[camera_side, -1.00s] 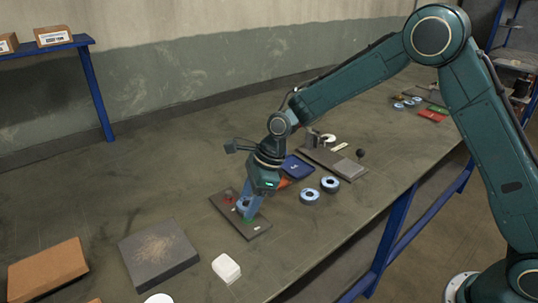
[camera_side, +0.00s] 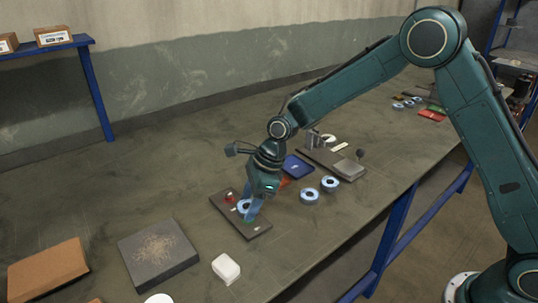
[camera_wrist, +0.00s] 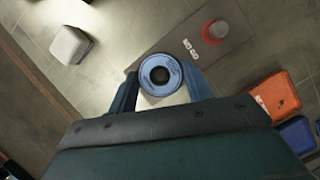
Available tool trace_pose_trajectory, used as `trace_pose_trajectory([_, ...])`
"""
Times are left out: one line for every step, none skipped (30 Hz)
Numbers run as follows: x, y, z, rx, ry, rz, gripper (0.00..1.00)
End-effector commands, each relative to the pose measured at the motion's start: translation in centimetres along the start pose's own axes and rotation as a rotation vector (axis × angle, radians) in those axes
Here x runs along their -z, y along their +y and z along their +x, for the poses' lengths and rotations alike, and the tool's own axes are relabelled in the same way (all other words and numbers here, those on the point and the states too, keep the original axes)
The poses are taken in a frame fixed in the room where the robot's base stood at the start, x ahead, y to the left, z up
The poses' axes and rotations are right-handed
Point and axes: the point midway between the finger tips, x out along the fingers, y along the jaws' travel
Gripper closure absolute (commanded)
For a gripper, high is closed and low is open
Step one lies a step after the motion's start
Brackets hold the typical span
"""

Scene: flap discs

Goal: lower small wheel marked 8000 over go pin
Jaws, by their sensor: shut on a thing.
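My gripper (camera_side: 251,212) is shut on a small blue wheel (camera_side: 243,205), held flat low over the dark gauge board (camera_side: 259,229). In the wrist view the wheel (camera_wrist: 146,83) sits between the two blue fingers of my gripper (camera_wrist: 160,80), its round centre hole dark. Its marking is too small to read. The go pin is hidden under the wheel and fingers; I cannot tell whether the wheel is around it. A red pin (camera_wrist: 214,32) stands farther along the board, also in the side view (camera_side: 230,198), beside a white label (camera_wrist: 190,48).
Two blue wheels (camera_side: 309,196) (camera_side: 330,184) lie on the table to the right.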

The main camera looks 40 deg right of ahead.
Motion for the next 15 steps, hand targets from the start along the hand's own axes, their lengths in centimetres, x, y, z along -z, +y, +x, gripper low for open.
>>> trace_pose_trajectory([0.01, 0.00, 0.04, 0.000, 0.000, 0.000, 0.74])
trace_pose_trajectory([0.01, -0.01, 0.04, 0.000, 0.000, 0.000, 0.74])
trace_pose_trajectory([0.01, -0.01, 0.05, 0.000, 0.000, 0.000, 0.74])
trace_pose_trajectory([0.01, -0.01, 0.04, 0.000, 0.000, 0.000, 0.74])
trace_pose_trajectory([0.01, -0.01, 0.04, 0.000, 0.000, 0.000, 0.74])
trace_pose_trajectory([0.01, -0.01, 0.04, 0.000, 0.000, 0.000, 0.74])
trace_pose_trajectory([0.01, -0.01, 0.04, 0.000, 0.000, 0.000, 0.74])
trace_pose_trajectory([0.01, -0.01, 0.04, 0.000, 0.000, 0.000, 0.46])
trace_pose_trajectory([0.01, -0.01, 0.04, 0.000, 0.000, 0.000, 0.38])
trace_pose_trajectory([0.01, -0.01, 0.04, 0.000, 0.000, 0.000, 0.32])
trace_pose_trajectory([0.01, -0.01, 0.03, 0.000, 0.000, 0.000, 0.27])
trace_pose_trajectory([0.01, -0.01, 0.03, 0.000, 0.000, 0.000, 0.25])
trace_pose_trajectory([0.01, -0.01, 0.03, 0.000, 0.000, 0.000, 0.25])
trace_pose_trajectory([0.01, -0.01, 0.03, 0.000, 0.000, 0.000, 0.25])
trace_pose_trajectory([0.01, -0.01, 0.03, 0.000, 0.000, 0.000, 0.25])
